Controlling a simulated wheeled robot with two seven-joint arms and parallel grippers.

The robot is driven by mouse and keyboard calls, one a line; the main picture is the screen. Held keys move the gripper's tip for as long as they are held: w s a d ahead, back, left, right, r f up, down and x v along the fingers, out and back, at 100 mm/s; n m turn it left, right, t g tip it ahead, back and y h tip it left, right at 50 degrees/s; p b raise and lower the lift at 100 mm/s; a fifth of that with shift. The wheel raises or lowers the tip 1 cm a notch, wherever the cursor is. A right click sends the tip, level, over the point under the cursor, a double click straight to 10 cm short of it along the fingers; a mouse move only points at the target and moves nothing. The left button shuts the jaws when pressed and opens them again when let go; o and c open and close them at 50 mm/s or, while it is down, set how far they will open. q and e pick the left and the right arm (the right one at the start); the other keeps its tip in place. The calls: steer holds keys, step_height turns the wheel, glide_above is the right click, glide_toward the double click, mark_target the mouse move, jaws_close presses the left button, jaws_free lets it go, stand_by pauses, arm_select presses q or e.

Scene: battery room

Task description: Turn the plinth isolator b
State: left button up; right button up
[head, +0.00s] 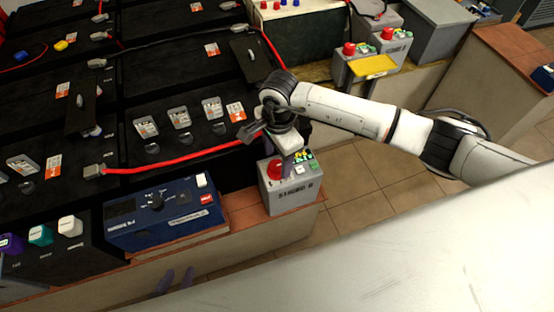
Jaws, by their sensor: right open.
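The plinth isolator b (291,195) is a grey box with lettering on its front, at the corner of the tiled ledge. It has a red knob (275,168) on the left of its top and small green and yellow parts on the right. My right gripper (288,163) points down over the box, close beside the red knob, and is open. Its wrist hides part of the box's back, and I cannot tell whether it touches the knob.
A blue device (165,214) stands left of the box on the ledge (247,214). Black battery blocks with red cables (175,161) fill the left. Two similar grey boxes with red knobs (349,49) and a yellow plate (374,67) stand behind. Tiled floor (350,190) lies right.

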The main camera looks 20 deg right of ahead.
steer(key=shift+f, duration=1.05)
steer(key=shift+c, duration=0.2)
steer(key=c, duration=1)
